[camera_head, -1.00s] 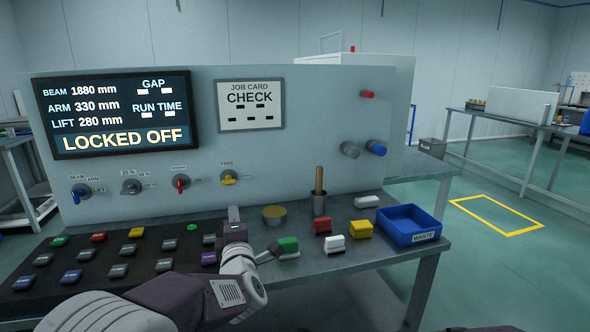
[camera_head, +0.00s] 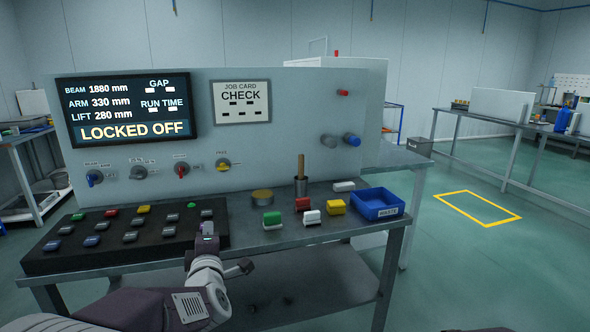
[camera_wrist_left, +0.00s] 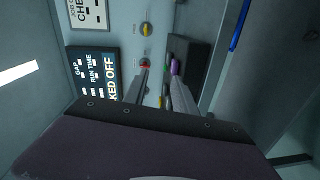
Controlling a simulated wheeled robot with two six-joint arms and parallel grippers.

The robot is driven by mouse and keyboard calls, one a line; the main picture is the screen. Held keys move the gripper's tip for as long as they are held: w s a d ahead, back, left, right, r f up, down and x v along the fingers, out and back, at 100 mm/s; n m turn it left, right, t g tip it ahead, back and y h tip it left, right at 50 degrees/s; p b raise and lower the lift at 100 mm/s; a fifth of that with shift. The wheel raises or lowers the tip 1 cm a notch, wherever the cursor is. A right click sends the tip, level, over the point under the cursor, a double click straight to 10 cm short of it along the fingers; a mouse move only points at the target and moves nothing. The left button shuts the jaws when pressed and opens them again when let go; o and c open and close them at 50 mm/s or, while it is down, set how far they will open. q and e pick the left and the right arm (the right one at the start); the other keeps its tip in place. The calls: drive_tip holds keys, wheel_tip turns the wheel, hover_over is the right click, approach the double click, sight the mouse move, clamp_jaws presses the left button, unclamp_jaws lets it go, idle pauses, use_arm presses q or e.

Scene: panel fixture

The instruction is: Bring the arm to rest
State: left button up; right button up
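My left arm comes up from the bottom of the head view. Its gripper (camera_head: 207,230) is at the front right edge of the black button board (camera_head: 60,262), partly covering it. In the left wrist view the two fingers (camera_wrist_left: 160,78) stand apart with a gap between them and nothing held. My right gripper is not in view.
Floor at right is open.

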use_arm(q)
drive_tip(key=s+d+f+m+g+h, duration=0.25)
drive_tip(key=s+f+m, duration=0.25)
drive_tip(key=f, duration=0.3)
drive_tip(key=s+d+f+m+g+h, duration=0.1)
drive_tip(key=s+f+m+g+h, duration=0.1)
drive_tip(key=s+f+m+g, duration=0.75)
drive_tip(key=s+f+m, duration=0.15)
drive_tip(key=s, duration=0.45)
drive_tip(key=s+f+m+g, duration=0.35)
drive_tip(key=s+f, duration=0.25)
drive_tip(key=s, duration=0.2)
wheel_tip(320, 180, up, 28)
drive_tip(key=p, duration=2.8)
drive_tip(key=shift+d, duration=0.15)
drive_tip(key=shift+w+f+t, duration=0.1)
drive_tip(key=shift+t, duration=0.15)
